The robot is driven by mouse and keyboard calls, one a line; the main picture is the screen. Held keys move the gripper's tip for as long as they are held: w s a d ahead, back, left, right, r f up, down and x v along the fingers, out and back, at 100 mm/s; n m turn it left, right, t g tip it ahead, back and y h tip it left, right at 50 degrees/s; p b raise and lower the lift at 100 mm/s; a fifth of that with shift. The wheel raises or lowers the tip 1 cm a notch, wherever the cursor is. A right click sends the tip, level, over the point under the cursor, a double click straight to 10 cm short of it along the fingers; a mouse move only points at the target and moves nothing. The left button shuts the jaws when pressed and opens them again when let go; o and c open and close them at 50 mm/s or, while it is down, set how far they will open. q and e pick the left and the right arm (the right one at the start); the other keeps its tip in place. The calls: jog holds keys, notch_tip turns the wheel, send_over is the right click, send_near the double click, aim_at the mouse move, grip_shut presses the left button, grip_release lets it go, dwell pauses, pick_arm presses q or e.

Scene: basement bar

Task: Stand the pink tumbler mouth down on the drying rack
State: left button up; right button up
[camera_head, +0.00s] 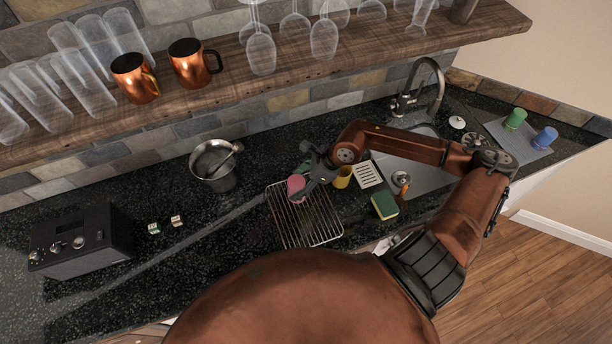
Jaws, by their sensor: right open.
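The pink tumbler (295,184) is at the back part of the wire drying rack (318,232), small in view and partly covered by my right gripper (301,188). The gripper is open, with its fingers close around or beside the tumbler; I cannot tell whether they touch it. The tumbler seems to stand on the rack, but which way its mouth faces is not clear. The rack lies on the dark counter, its front part bare. My left gripper is not in view.
A yellow cup (343,178), a white slotted tray (368,174) and a green-yellow sponge (384,205) are right of the rack. A metal bucket (215,170) stands left. Green (515,119) and blue (544,138) tumblers stand far right. A shelf (300,75) of glasses overhangs.

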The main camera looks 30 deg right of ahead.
jog(key=a+p+v, duration=0.1)
jog(key=p+v, duration=0.9)
jog(key=v, duration=0.8)
jog(key=shift+w+r, duration=0.35)
jog(key=shift+r, duration=0.15)
jog(key=shift+d, duration=0.1)
